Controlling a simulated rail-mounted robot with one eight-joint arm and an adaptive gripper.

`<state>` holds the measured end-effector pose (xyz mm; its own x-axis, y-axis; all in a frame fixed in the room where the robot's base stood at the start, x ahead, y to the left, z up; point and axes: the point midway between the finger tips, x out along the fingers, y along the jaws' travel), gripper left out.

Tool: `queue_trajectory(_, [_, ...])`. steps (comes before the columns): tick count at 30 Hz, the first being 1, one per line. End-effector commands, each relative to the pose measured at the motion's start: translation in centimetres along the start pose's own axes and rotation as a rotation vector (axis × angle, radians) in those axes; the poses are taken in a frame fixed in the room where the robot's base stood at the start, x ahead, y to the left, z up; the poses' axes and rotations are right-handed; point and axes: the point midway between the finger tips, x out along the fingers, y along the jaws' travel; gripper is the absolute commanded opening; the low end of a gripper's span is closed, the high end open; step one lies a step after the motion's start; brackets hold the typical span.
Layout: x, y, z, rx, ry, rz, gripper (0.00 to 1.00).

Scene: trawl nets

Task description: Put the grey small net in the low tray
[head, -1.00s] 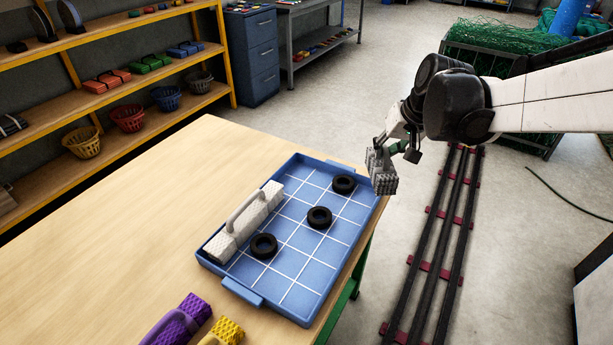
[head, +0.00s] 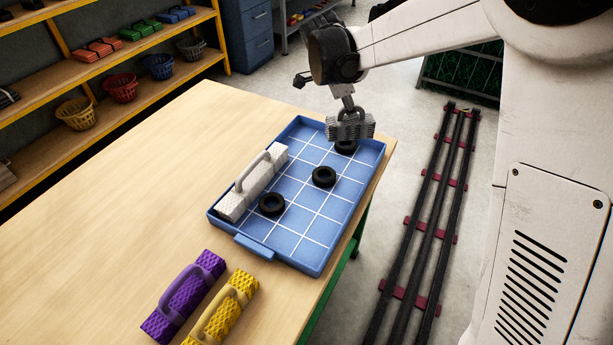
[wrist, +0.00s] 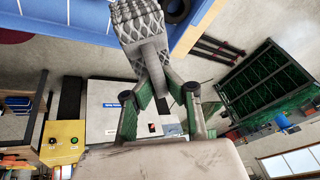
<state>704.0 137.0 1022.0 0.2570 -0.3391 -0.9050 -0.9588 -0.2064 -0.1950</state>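The grey small net (head: 350,128) is a textured bundle with a loop handle. In the head view it hangs above the far right part of the blue low tray (head: 293,238), partly in front of a black ring. My gripper (head: 347,104) is above it, at the handle. In the wrist view the grey net (wrist: 137,22) stands at the top, with its handle between the green fingers of my gripper (wrist: 158,92), which look closed on it. A white net (head: 252,185) with a handle lies along the tray's left side.
A purple net (head: 185,295) and a yellow net (head: 225,312) lie on the wooden table (head: 120,200) in front. Shelves with baskets stand at the left. The tray's near right squares are free.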

Motion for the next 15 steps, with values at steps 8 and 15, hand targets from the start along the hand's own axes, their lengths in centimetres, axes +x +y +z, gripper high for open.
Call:
queue_trajectory(8, [-0.4, -2.9, 5.4, 0.403, 0.087, 0.169, 0.0])
queue_trajectory(15, [-0.7, -3.7, 7.5, 0.563, 0.12, 0.234, 0.0])
